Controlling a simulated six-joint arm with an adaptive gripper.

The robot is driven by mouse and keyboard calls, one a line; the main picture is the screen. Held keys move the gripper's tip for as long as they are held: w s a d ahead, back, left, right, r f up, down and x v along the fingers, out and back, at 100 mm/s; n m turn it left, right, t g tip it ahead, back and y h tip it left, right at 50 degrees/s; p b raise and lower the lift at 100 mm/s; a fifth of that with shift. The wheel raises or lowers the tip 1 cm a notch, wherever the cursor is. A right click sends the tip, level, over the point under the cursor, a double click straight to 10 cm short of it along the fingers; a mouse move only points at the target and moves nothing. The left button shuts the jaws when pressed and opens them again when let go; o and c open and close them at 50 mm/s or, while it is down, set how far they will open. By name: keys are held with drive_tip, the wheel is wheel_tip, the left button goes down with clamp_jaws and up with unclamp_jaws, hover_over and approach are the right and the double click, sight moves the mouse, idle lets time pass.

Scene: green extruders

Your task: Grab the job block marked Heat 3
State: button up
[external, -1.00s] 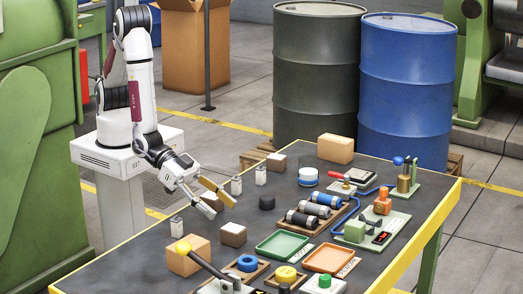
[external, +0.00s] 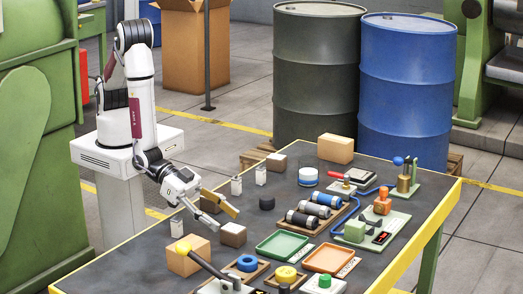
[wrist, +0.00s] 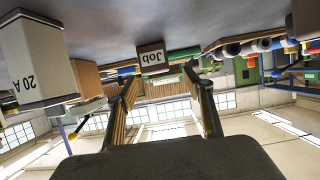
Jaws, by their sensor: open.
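A brown block with a white top (external: 233,234) stands on the dark table just in front of my gripper. A second such block (external: 276,162) stands farther back, and another brown block (external: 209,206) is partly hidden behind my gripper. My gripper (external: 221,214) is open, low over the table and tilted forward. I cannot read any "Heat 3" marking.
A white piece marked "20 A" (wrist: 30,60) is close on the left in the wrist view. Small white pieces (external: 236,186) stand near my gripper. A green tray (external: 283,244) lies to the right.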

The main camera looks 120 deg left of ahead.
sight(232, 228)
drive_tip(key=shift+w+f, duration=0.2)
drive_tip(key=shift+w, duration=0.3)
drive_tip(key=shift+d+x, duration=0.15)
drive_tip(key=shift+x, duration=1.15)
drive_tip(key=shift+d+x, duration=0.1)
drive_tip(key=shift+x, duration=1.2)
drive_tip(key=shift+f, duration=0.2)
drive_tip(key=c, duration=1.2)
